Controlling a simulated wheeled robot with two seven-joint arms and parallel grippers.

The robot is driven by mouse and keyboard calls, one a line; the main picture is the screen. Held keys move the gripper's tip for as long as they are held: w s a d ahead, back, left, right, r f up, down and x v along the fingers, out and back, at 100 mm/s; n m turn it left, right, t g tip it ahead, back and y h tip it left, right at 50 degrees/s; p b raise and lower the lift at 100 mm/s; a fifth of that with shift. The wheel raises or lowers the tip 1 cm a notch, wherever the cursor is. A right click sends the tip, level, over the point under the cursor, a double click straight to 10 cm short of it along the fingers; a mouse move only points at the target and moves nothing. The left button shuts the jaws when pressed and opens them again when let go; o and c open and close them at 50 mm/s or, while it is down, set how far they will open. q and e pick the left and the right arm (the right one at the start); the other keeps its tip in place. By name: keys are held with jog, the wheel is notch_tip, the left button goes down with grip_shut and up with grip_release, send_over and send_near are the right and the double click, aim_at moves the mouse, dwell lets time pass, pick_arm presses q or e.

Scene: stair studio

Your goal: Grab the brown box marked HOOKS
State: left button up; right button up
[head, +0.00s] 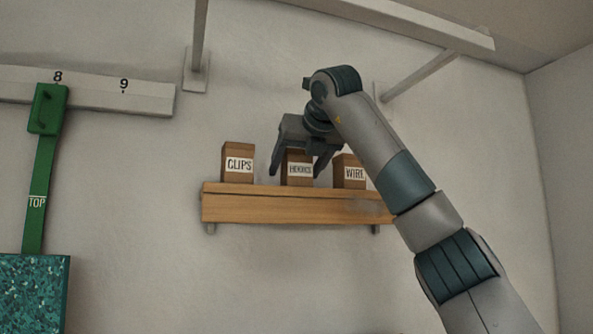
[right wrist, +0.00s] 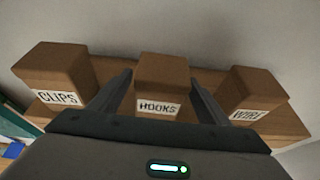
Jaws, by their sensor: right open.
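The brown box marked HOOKS (head: 299,181) stands upright in the middle of a wooden wall shelf (head: 290,208). My right gripper (head: 298,172) is open, its fingers reaching down on either side of the box in the head view and partly covering it. In the right wrist view the HOOKS box (right wrist: 162,80) sits between the two open fingers (right wrist: 160,100), with a visible gap on each side. My left gripper is not in view.
A brown CLIPS box (head: 237,163) stands left of HOOKS and a brown WIRE box (head: 349,170) stands right, both apart from it. A numbered rail (head: 100,92) with a hanging green strap (head: 42,170) is at left. A bracketed ledge (head: 410,22) runs overhead.

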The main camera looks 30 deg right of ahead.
jog(key=shift+c, duration=0.3)
jog(key=c, duration=1.1)
jog(key=shift+r, duration=0.15)
jog(key=shift+r+b, duration=0.3)
jog(key=shift+r, duration=0.4)
notch_tip(320, 180, up, 2)
jog(key=s+b, duration=0.1)
jog(key=s+a+b, duration=0.1)
jog(key=s, duration=0.1)
jog(key=s+b, duration=0.1)
jog(key=s, duration=0.1)
jog(key=shift+a+f+b, duration=0.2)
jog(key=shift+f+b, duration=0.2)
jog(key=b, duration=0.5)
send_near(300, 155)
jog(key=shift+s+a+f, duration=0.25)
jog(key=shift+s+f, duration=0.1)
jog(key=shift+s, duration=0.6)
jog(key=shift+s+a+f, duration=0.25)
jog(key=shift+s+f, duration=0.15)
jog(key=shift+s, duration=0.55)
jog(key=shift+s+a+f, duration=0.3)
jog(key=shift+s+f, duration=0.05)
jog(key=shift+s, duration=0.6)
